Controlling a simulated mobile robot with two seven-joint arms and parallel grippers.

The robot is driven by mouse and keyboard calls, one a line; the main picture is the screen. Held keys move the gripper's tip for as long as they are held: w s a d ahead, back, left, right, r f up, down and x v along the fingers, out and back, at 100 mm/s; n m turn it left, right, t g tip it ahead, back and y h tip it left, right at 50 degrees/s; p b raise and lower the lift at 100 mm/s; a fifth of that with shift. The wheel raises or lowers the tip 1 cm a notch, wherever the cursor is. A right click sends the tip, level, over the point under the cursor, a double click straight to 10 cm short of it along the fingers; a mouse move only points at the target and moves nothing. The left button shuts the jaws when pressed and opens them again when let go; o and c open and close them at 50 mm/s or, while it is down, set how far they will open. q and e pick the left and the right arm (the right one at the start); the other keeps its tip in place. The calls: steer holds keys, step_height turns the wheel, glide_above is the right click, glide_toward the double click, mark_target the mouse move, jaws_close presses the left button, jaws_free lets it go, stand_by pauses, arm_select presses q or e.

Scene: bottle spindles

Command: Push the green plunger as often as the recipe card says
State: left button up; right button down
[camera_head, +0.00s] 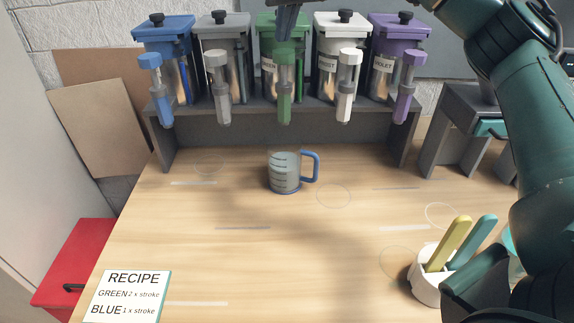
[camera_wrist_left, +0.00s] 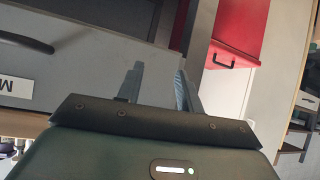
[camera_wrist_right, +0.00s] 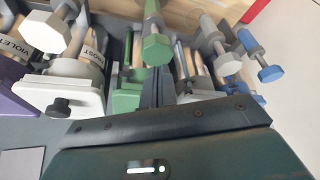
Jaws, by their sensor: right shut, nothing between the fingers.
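The green dispenser (camera_head: 268,45) stands in the middle of the rack, with its green plunger (camera_head: 285,57) at the front. The plunger head also shows in the right wrist view (camera_wrist_right: 156,49). My right gripper (camera_head: 286,24) is shut and empty, its fingertips just above the green plunger; I cannot tell whether they touch. Its fingers also show in the right wrist view (camera_wrist_right: 160,75). The recipe card (camera_head: 128,298) reads green 2 x stroke and blue 1 x stroke. A clear measuring cup with a blue handle (camera_head: 285,174) stands below the green nozzle. My left gripper (camera_wrist_left: 160,75) is open and empty, away from the rack.
Blue (camera_head: 163,40), grey (camera_head: 222,40), white (camera_head: 341,38) and violet (camera_head: 399,40) dispensers flank the green one. A white pot (camera_head: 427,288) with yellow and teal sticks stands at front right. A red cabinet (camera_head: 78,262) is at the left. The table's middle is clear.

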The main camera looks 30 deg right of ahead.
mark_target(285, 52)
steer(key=shift+f+b, duration=1.2)
steer(key=shift+f, duration=1.25)
step_height(285, 52, up, 5)
steer(key=p, duration=0.5)
steer(key=shift+f, duration=0.1)
steer(key=shift+f, duration=0.15)
